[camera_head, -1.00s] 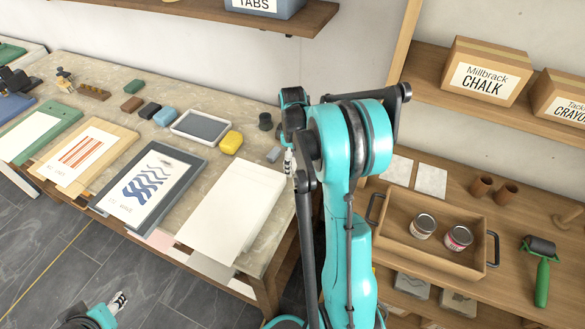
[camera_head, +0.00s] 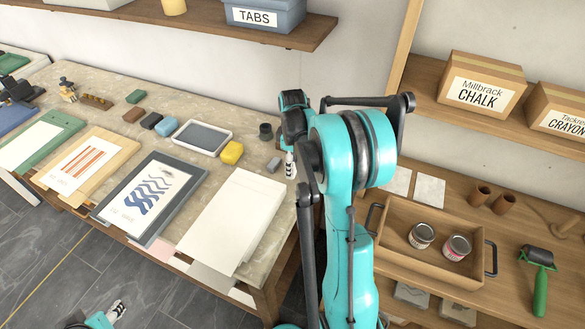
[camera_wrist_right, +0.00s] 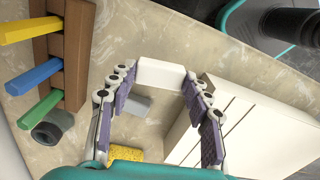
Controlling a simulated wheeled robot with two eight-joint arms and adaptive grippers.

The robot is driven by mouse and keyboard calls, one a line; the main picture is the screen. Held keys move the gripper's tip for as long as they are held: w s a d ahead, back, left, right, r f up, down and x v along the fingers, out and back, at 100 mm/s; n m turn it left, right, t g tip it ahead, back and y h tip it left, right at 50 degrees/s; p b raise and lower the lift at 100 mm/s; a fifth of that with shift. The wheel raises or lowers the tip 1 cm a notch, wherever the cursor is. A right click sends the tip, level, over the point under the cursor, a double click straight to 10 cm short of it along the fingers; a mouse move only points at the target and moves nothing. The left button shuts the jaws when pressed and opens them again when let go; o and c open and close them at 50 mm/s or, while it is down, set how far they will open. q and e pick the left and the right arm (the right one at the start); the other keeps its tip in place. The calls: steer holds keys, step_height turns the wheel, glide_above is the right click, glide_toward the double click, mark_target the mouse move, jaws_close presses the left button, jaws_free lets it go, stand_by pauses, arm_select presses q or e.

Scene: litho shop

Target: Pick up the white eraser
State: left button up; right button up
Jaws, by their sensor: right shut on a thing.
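The white eraser (camera_wrist_right: 162,73) is a pale block between the fingertips of my right gripper (camera_wrist_right: 160,80) in the right wrist view. The gripper is shut on it, with one finger at each end. In the head view my right gripper (camera_head: 290,165) is over the back right part of the stone-topped table, partly covered by my own arm, and I cannot make out the eraser there. My left gripper (camera_head: 117,311) shows small at the bottom left of the head view, away from the table; its jaw state is unclear.
A grey block (camera_head: 273,165), a yellow sponge (camera_head: 231,152) and a dark cup (camera_head: 265,131) stand near the right gripper. A white paper stack (camera_head: 232,220) lies in front. A wooden rack (camera_wrist_right: 72,50) with coloured sticks is at the left in the wrist view.

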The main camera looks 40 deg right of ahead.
steer(key=s+a+r+p, duration=0.3)
steer(key=s+a+r, duration=0.3)
steer(key=s+r, duration=0.2)
steer(key=shift+s+a+p, duration=0.4)
steer(key=shift+s, duration=0.35)
